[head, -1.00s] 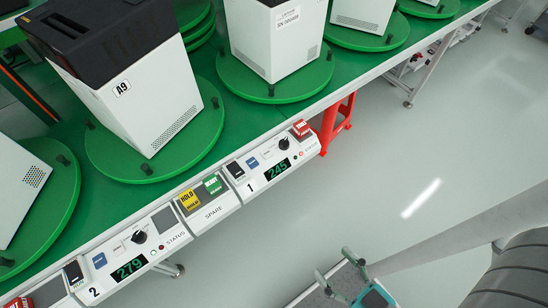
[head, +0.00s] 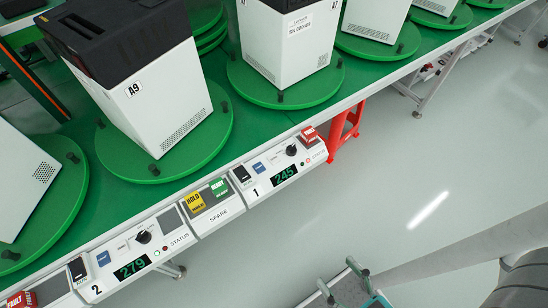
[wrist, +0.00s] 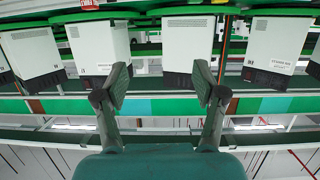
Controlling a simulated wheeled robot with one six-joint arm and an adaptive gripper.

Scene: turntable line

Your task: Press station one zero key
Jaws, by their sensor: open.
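The station 1 panel (head: 270,181) sits on the front edge of the green line. It carries a lit display reading 245 (head: 284,175), a blue key (head: 258,167), a black switch (head: 242,174), a black knob (head: 291,150) and a red key (head: 309,134). The small lettering on the blue key is too small to read. My gripper (head: 338,274) is at the bottom of the head view, open and empty, below and apart from the panel. In the wrist view my gripper (wrist: 160,82) shows two spread fingers with nothing between; no panel keys are clear there.
Left of station 1 are the spare panel (head: 219,218) with yellow and green keys and the station 2 panel (head: 150,262) reading 279. White machines stand on green turntables (head: 290,98) behind. A red stand (head: 343,130) is under the line. Floor at right is clear.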

